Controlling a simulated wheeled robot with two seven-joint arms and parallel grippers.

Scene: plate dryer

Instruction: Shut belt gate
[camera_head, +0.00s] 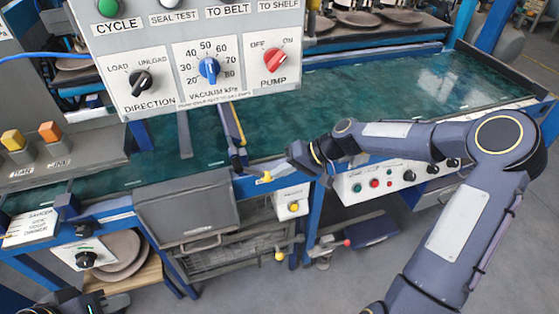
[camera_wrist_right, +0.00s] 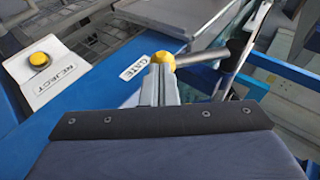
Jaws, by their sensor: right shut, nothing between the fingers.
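The gate handle's yellow knob (camera_head: 266,177) sits at the front edge of the green belt, and shows in the right wrist view (camera_wrist_right: 161,59) on a metal rod beside a GATE label (camera_wrist_right: 135,67). A narrow yellow-and-dark gate bar (camera_head: 231,124) reaches over the belt behind it; the panel hides its far end. My right gripper (camera_head: 279,168) is shut and empty. Its closed fingertips (camera_wrist_right: 160,72) are right at the knob; I cannot tell whether they touch. My left gripper (camera_head: 62,303) is at the bottom left corner, mostly cut off.
A grey control panel (camera_head: 120,52) hangs in front of the belt (camera_head: 380,82). A reject button (camera_wrist_right: 40,60) is left of the knob. Plates (camera_head: 120,250) lie on a lower shelf.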

